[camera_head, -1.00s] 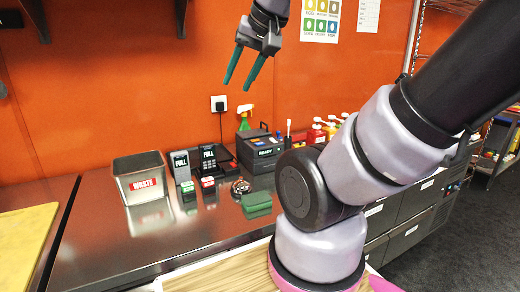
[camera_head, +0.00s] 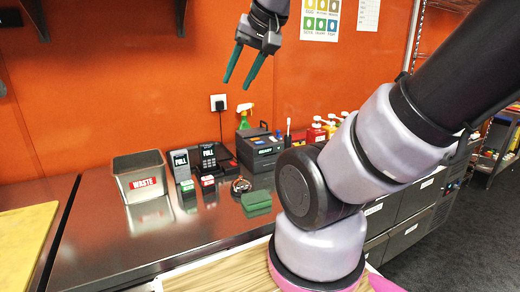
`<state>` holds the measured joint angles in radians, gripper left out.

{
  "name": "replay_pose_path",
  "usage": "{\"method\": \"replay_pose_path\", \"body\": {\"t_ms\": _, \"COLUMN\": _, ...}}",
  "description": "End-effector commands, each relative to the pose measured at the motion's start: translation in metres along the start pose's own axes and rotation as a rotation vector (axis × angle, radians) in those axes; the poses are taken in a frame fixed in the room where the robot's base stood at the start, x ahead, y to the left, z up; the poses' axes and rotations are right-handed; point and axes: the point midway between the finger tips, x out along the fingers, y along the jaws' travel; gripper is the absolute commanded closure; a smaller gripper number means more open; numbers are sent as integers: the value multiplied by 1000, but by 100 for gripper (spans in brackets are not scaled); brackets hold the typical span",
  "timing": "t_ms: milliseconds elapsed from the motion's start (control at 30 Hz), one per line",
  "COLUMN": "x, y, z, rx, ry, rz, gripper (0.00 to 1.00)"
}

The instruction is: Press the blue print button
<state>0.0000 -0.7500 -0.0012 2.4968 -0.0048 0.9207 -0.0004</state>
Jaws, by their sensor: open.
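A dark box-shaped printer (camera_head: 258,148) with a lit label reading READY stands on the steel counter against the orange wall. A small blue spot (camera_head: 278,135) shows at its right side; I cannot tell whether it is the print button. My gripper (camera_head: 242,84) hangs in the air above and to the left of the printer, in front of the wall. Its two teal fingers are apart and empty, pointing down. My arm covers part of the counter right of the printer.
A steel WASTE bin (camera_head: 144,177), two handheld devices marked FULL (camera_head: 208,155), a green pad (camera_head: 256,201) and a spray bottle (camera_head: 244,117) are on the counter. Red bottles (camera_head: 316,131) stand at the right. The counter's front left (camera_head: 110,248) is clear.

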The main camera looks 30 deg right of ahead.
Motion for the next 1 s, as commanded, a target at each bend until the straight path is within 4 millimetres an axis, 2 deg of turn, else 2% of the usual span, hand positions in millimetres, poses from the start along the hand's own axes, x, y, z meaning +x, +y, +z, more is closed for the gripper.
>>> {"method": "replay_pose_path", "body": {"t_ms": 167, "x": 0, "y": 0, "z": 0, "rx": 0, "ry": 0, "rz": 0, "gripper": 58}}
{"method": "replay_pose_path", "body": {"t_ms": 200, "x": 0, "y": 0, "z": 0, "rx": 0, "ry": 0, "rz": 0, "gripper": 73}}
{"method": "replay_pose_path", "body": {"t_ms": 267, "x": 0, "y": 0, "z": 0, "rx": 0, "ry": 0, "rz": 0, "gripper": 96}}
{"method": "replay_pose_path", "body": {"t_ms": 300, "x": 0, "y": 0, "z": 0, "rx": 0, "ry": 0, "rz": 0, "gripper": 100}}
{"method": "replay_pose_path", "body": {"t_ms": 1000, "x": 0, "y": 0, "z": 0, "rx": 0, "ry": 0, "rz": 0, "gripper": 100}}
